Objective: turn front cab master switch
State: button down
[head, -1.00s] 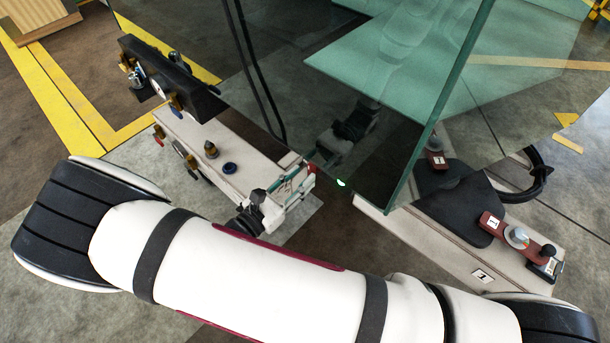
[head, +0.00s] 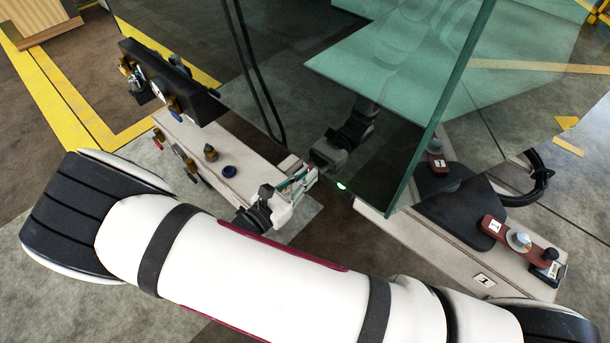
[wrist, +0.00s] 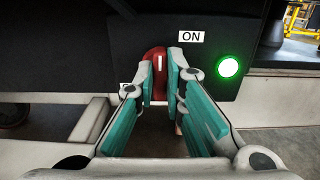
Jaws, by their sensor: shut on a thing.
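The master switch is a red knob (wrist: 156,72) with a white line, on a dark panel (wrist: 125,50) in the wrist view. Its line stands about upright. An "ON" label (wrist: 191,37) is just right of and above it, and a green lamp (wrist: 229,67) is lit to the right. My gripper (wrist: 163,77) has its teal-padded fingers on both sides of the knob and is shut on it.
Glass panes (head: 445,110) rise close beside my gripper. A pale console (head: 195,140) with knobs lies to the left, below a black control box (head: 170,85). Another console (head: 420,250) with red-brown controls (head: 507,235) is at the right.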

jog(key=shift+n, duration=0.3)
jog(key=shift+w+a+f+n+p, duration=0.1)
jog(key=shift+n+p, duration=0.85)
jog(key=shift+n, duration=1.9)
jog(key=shift+s+a+f+n+p, duration=0.1)
jog(key=shift+n+p, duration=0.9)
jog(key=shift+n, duration=1.9)
jog(key=shift+w+a+f+n+p, duration=0.1)
jog(key=shift+n+p, duration=0.85)
jog(key=shift+n, duration=1.9)
jog(key=c, duration=1.7)
grip_release()
jog(key=shift+o, duration=0.2)
jog(key=v, duration=1.2)
